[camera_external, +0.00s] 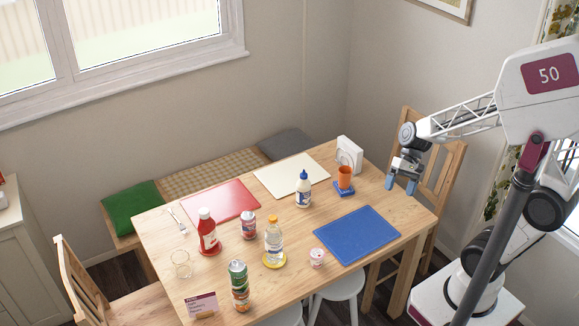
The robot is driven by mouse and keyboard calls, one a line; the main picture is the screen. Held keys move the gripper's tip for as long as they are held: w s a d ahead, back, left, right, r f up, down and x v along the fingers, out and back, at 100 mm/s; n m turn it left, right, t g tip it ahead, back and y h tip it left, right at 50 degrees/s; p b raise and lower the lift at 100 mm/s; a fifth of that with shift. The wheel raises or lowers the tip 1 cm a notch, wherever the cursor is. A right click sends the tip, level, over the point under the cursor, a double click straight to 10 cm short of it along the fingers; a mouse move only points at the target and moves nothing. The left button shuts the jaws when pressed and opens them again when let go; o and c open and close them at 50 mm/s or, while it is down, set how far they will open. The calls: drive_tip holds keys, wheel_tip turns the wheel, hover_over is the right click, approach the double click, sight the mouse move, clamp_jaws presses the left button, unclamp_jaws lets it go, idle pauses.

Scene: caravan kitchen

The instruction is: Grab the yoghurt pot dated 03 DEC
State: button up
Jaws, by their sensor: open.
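A small white and pink yoghurt pot (317,257) stands upright on the wooden table (230,268), left of the blue mat (357,234). It is the only such pot I can make out, and its date is too small to read. My gripper (401,186) hangs over the right end of the table, fingers pointing down, open and empty. It is apart from the pot, to its right and farther back, beyond the blue mat.
Cans, a ketchup bottle (207,231), a white bottle (303,190) and a glass (181,263) stand around. The blue mat is bare.

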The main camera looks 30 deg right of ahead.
drive_tip(key=w+a+f+m+y, duration=0.4)
drive_tip(key=a+f, duration=0.4)
drive_tip(key=a, duration=0.2)
drive_tip(key=w+a+f+m+y, duration=0.5)
drive_tip(key=a+f+m+y, duration=0.2)
drive_tip(key=a+f+m, duration=0.1)
drive_tip(key=shift+a+f+m+t, duration=0.4)
drive_tip(key=shift+a+f, duration=0.1)
drive_tip(key=shift+a, duration=0.9)
approach(311, 257)
drive_tip(key=shift+s+f, duration=0.1)
drive_tip(key=shift+f, duration=0.1)
drive_tip(key=shift+a+f, duration=0.15)
drive_tip(key=shift+a, duration=0.1)
drive_tip(key=shift+s+a, duration=0.1)
drive_tip(key=shift+a, duration=0.5)
drive_tip(key=shift+a, duration=0.15)
drive_tip(key=shift+s+a, duration=0.2)
drive_tip(key=shift+a, duration=1.15)
drive_tip(key=shift+s+a, duration=0.2)
drive_tip(key=shift+a, duration=1.2)
